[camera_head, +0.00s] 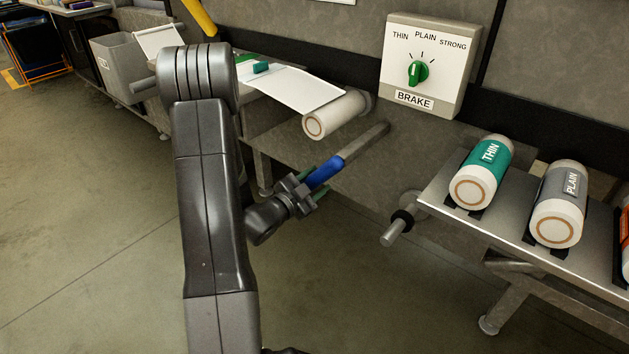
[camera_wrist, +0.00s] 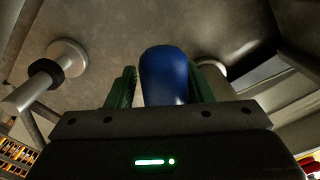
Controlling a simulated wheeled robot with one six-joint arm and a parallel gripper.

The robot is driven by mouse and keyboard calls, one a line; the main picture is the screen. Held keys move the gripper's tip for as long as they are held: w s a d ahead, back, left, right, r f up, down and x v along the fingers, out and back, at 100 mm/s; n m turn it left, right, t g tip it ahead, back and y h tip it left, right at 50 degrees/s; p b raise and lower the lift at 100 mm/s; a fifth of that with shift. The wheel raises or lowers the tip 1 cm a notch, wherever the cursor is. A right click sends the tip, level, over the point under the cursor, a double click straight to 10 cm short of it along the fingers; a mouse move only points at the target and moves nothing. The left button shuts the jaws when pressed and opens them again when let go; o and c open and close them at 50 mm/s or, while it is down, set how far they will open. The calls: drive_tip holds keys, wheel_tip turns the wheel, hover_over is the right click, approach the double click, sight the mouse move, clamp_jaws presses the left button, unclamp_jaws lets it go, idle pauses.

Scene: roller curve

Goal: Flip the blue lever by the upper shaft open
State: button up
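The blue lever (camera_head: 326,171) has a blue handle on a flat grey bar, which slopes from the upper right down to the lower left, below the upper shaft's white roll (camera_head: 335,114). My gripper (camera_head: 306,189) is at the handle's lower end, with a finger on each side. In the wrist view the blue handle (camera_wrist: 165,76) stands between the green finger pads, which appear to touch it on both sides. The handle's lower end is hidden by the gripper body.
A shaft end with a black collar (camera_head: 401,221) sticks out right of my gripper. A metal shelf (camera_head: 432,190) holds rolls marked THIN (camera_head: 484,170) and PLAIN (camera_head: 560,203). A BRAKE box (camera_head: 429,66) with a green knob is above. White sheet (camera_head: 300,91) lies upper left. Floor at left is clear.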

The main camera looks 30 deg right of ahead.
drive_tip(key=shift+o, duration=0.5)
drive_tip(key=shift+a, duration=0.3)
drive_tip(key=p+v, duration=0.2)
drive_tip(key=v, duration=1.1)
drive_tip(key=shift+s, duration=0.15)
drive_tip(key=b+x, duration=0.2)
drive_tip(key=x, duration=1.2)
drive_tip(key=shift+a+r, duration=0.15)
